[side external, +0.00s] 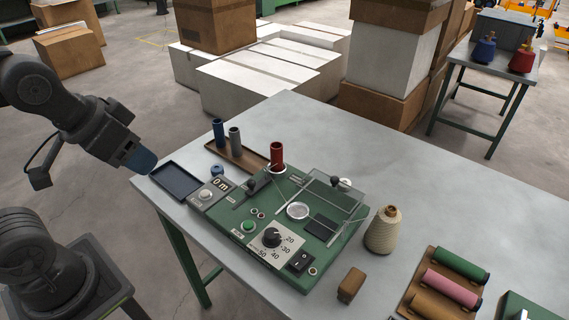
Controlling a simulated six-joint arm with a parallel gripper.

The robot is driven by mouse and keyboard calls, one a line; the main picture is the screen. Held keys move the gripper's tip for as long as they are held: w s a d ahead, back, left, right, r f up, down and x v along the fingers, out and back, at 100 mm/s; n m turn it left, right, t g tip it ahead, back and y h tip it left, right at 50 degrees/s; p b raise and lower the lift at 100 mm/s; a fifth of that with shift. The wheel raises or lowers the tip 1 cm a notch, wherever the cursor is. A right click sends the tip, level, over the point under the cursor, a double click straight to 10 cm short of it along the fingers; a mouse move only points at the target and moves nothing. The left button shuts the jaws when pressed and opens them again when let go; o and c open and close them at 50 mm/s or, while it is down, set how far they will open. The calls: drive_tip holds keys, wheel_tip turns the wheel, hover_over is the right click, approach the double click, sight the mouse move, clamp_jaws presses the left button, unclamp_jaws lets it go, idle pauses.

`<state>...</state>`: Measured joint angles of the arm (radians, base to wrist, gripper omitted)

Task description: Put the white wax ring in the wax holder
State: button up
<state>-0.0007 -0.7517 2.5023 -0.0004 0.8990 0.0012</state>
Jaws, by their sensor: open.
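My gripper (130,152) hangs at the left, just off the table's left corner and above the dark blue tray (176,180). A dark blue piece (142,161) shows at its tip; I cannot tell whether it is part of the gripper. The gap between the fingers is not clear. A round pale ring or dish (298,210) lies on the green machine (262,215). A small white round piece (345,184) is at the machine's back right edge, by the clear cover. I cannot tell which is the wax ring, or which part is the wax holder.
A red spool (277,155) stands upright at the machine's back. A brown tray (238,152) bears blue and grey spools. A beige cone (382,230), a brown block (351,285) and a rack of colored spools (440,283) are at the right. The table's back right is clear.

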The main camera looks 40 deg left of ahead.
drive_tip(key=w+d+r+m+g, duration=0.15)
drive_tip(key=w+r+m, duration=0.4)
drive_tip(key=w, duration=0.75)
drive_tip(key=m+g+h, duration=0.1)
drive_tip(key=m+g, duration=0.3)
drive_tip(key=m, duration=1.1)
hover_over(345, 182)
drive_tip(key=a, duration=0.1)
drive_tip(key=shift+n, duration=0.25)
wheel_tip(345, 182, down, 22)
drive_tip(key=shift+w+a, duration=0.1)
drive_tip(key=f, duration=0.5)
drive_tip(key=d+f, duration=0.1)
drive_tip(key=f, duration=0.2)
drive_tip(key=shift+c, duration=0.4)
